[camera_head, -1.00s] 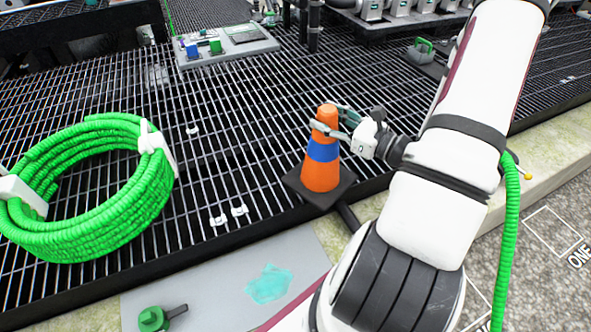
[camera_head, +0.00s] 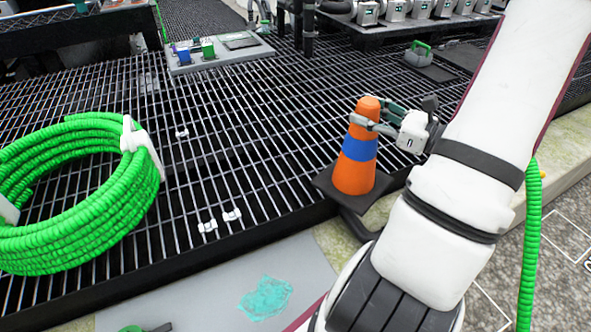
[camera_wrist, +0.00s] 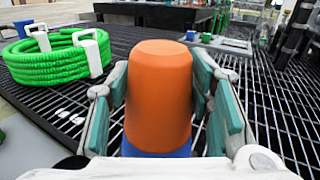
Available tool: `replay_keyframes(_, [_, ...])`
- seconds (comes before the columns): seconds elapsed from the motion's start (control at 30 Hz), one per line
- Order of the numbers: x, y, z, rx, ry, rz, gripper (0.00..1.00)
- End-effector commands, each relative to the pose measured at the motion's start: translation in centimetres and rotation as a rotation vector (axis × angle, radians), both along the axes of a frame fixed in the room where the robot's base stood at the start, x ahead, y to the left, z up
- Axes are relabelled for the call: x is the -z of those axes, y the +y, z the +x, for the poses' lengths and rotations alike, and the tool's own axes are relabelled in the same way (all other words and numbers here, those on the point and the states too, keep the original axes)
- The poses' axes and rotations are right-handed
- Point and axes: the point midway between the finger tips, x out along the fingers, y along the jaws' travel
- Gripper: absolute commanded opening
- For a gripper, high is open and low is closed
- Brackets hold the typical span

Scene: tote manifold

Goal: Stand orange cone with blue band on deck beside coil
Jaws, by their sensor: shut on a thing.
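The orange cone (camera_head: 355,176) has a blue band around its middle and a dark square base. My gripper (camera_head: 372,116) is shut on its upper part, with fingers on both sides. In the wrist view the cone (camera_wrist: 160,95) fills the middle between my gripper's teal-padded fingers (camera_wrist: 160,110). The cone leans slightly to the right in the head view, at the deck's front edge; I cannot tell whether its base touches the grating. The green coil (camera_head: 85,225) lies on the deck (camera_head: 250,150) at the left, well apart from the cone. It also shows in the wrist view (camera_wrist: 55,62).
Small white clips (camera_head: 220,220) sit on the grating between coil and cone. A grey panel (camera_head: 220,52) with blue and green blocks stands at the back. A grey plate with a teal patch (camera_head: 265,297) lies in front. Grating between coil and cone is mostly clear.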

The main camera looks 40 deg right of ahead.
Motion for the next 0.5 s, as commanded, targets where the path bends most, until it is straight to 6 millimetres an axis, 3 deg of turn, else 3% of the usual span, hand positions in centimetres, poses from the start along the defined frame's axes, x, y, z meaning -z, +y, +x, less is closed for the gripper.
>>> replay_keyframes(0.17, [0.1,-0.6,0.6,-0.003,0.000,-0.004,0.00])
replay_keyframes(0.5, [0.8,-3.3,6.3,-0.006,-0.001,-0.006,0.00])
